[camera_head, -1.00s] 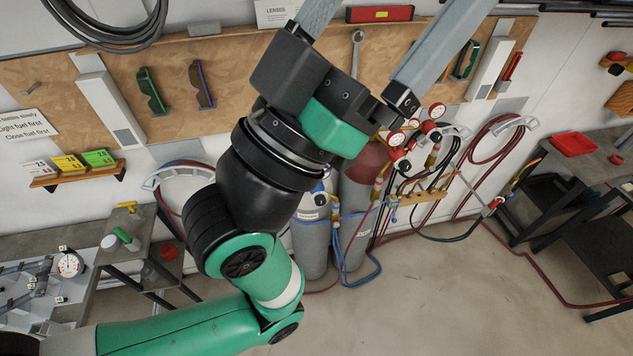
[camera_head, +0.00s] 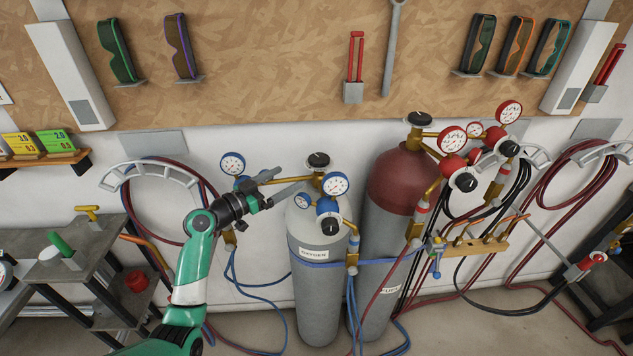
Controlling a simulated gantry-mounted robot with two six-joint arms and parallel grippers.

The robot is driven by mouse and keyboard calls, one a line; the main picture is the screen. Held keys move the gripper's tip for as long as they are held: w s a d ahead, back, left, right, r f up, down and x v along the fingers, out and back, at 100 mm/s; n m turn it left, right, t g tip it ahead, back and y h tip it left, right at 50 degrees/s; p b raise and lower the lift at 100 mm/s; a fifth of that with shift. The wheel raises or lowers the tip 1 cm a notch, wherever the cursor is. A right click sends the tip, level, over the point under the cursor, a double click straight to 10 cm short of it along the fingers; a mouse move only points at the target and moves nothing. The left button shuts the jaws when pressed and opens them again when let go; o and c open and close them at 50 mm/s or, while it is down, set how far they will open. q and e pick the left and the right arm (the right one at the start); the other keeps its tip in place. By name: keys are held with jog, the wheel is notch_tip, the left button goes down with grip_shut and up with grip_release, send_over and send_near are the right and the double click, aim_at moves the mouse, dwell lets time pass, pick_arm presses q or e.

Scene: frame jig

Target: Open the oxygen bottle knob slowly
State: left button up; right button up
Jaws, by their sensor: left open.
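The grey oxygen bottle (camera_head: 318,290) stands upright against the wall, with an "OXYGEN" label on its front. Its black valve knob (camera_head: 318,160) sits on top of a brass valve. Blue-rimmed gauges (camera_head: 335,184) and a lower black regulator knob (camera_head: 330,226) are fixed at the valve. My left gripper (camera_head: 294,177) reaches in from the left, just left of and below the top knob. Its fingers are apart and point right toward the valve; nothing shows between them. I cannot tell whether a fingertip touches the valve. My right gripper is out of view.
A red-topped bottle (camera_head: 390,180) with red gauges stands close on the right. Blue hoses (camera_head: 362,263) run around the bottles. A hose hanger (camera_head: 150,174) is on the wall at left. A grey bench (camera_head: 80,240) stands at lower left.

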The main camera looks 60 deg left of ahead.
aim_at(314, 164)
pick_arm(q)
jog(key=x, duration=0.4)
jog(key=b+x, duration=0.1)
jog(key=x, duration=0.7)
jog(key=shift+s+a+r+b, duration=0.1)
jog(key=shift+r+b, duration=0.2)
jog(key=shift+b, duration=0.1)
jog(key=c, duration=1.3)
jog(key=shift+o, duration=0.2)
jog(key=n+g+y+p, duration=0.1)
jog(key=n+y+p, duration=0.2)
jog(key=p, duration=0.4)
jog(key=shift+r+g+y+p, duration=0.15)
jog(key=shift+g+y+p, duration=0.25)
jog(key=shift+y, duration=0.1)
jog(key=shift+d, duration=0.25)
jog(key=shift+f+y, duration=0.25)
jog(key=shift+y, duration=0.05)
jog(key=o, duration=1.3)
jog(key=shift+c, duration=0.2)
